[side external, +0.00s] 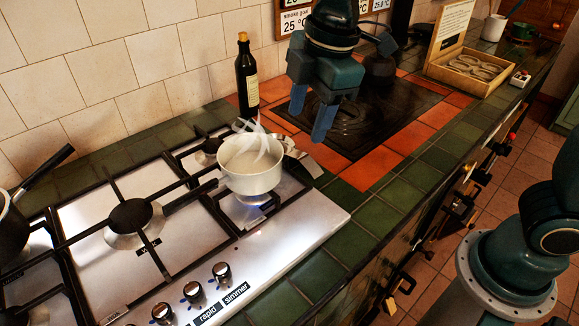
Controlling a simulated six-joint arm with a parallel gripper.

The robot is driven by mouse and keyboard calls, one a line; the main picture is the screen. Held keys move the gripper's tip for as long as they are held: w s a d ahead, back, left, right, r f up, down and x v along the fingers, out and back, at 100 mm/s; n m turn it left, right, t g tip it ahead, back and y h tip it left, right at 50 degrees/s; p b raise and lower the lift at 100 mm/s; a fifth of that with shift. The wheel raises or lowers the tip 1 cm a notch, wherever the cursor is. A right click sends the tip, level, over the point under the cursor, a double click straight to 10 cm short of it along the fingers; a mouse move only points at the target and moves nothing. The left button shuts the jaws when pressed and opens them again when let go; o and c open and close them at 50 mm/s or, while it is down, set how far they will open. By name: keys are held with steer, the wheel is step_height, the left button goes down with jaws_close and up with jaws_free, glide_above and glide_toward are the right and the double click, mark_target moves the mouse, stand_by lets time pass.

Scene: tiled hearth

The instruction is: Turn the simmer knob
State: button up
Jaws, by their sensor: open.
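The simmer knob (222,273) is a dark round knob with a pale metal top, on the front of the steel hob (200,255). It is the rightmost knob in the row, and a "simmer" label (236,292) sits just in front of it. A small white pot (250,172) stands on the right burner with steam rising and a blue flame (249,200) beneath. My gripper (310,113) hangs open and empty above the dark plate behind and right of the pot. Its fingers point down, well away from the knob.
Other knobs (193,292) sit close to the left, with a "rapid" label (208,314). A dark bottle (246,80) stands by the wall, near my gripper. A dark pan (12,228) is at far left. A wooden box (468,68) lies at the back right.

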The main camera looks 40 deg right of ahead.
steer(key=w+a+f+n+g, duration=0.1)
steer(key=w+a+f+n, duration=0.3)
steer(key=a, duration=0.5)
steer(key=n+g+h, duration=0.1)
steer(key=n, duration=0.6)
glide_above(220, 269)
step_height(220, 269, down, 8)
steer(key=shift+f, duration=0.1)
steer(key=shift+f, duration=0.1)
steer(key=shift+f, duration=6.8)
steer(key=c, duration=1)
